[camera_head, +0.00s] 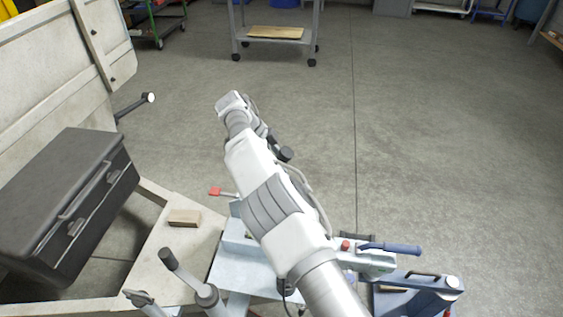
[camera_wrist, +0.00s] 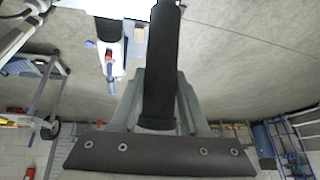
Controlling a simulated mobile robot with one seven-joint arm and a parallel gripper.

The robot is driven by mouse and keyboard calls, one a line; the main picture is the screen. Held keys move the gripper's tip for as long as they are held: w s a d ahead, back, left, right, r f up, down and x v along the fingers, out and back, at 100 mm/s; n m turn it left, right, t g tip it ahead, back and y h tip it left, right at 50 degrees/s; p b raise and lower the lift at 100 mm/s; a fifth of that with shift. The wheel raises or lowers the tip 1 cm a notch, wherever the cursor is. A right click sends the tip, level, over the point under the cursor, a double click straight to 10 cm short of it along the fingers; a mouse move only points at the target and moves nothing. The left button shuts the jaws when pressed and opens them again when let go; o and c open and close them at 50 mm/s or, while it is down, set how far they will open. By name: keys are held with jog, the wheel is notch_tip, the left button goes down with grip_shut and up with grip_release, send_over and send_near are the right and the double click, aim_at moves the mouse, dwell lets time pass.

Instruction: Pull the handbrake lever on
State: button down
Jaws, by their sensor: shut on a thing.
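The handbrake lever's black round grip (camera_wrist: 165,45) runs down the middle of the wrist view, with its end near my palm plate. My gripper (camera_wrist: 161,78) is shut on this grip, with one grey finger on each side of it. In the head view my arm reaches up and left across the middle and hides my gripper. A short black end (camera_head: 286,154) shows just right of the arm; I cannot tell whether it is the same grip. The lever's foot and pivot are hidden.
The trailer coupling has a blue handle (camera_head: 392,249) at the lower right. A black-topped lever (camera_head: 184,270) stands at the bottom. A dark toolbox (camera_head: 70,190) and a wooden block (camera_head: 184,218) are at left. A cart (camera_head: 275,35) stands far back. The floor at right is clear.

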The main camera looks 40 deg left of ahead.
aim_at(287, 149)
jog(key=shift+a+r, duration=0.15)
jog(key=shift+a, duration=0.05)
jog(key=c, duration=0.6)
grip_release()
jog(key=shift+o, duration=0.9)
jog(key=shift+d, duration=0.1)
notch_tip(287, 149, up, 4)
jog(key=shift+r+p, duration=0.2)
jog(key=shift+p, duration=0.3)
jog(key=shift+w+d, duration=0.1)
jog(key=shift+d, duration=0.2)
jog(key=shift+w+d+r, duration=0.25)
jog(key=shift+d+r, duration=0.1)
jog(key=shift+d, duration=0.25)
jog(key=w+d+r, duration=0.3)
jog(key=d+r, duration=0.2)
jog(key=d, duration=0.4)
jog(key=shift+w+r, duration=0.3)
jog(key=shift+r, duration=0.1)
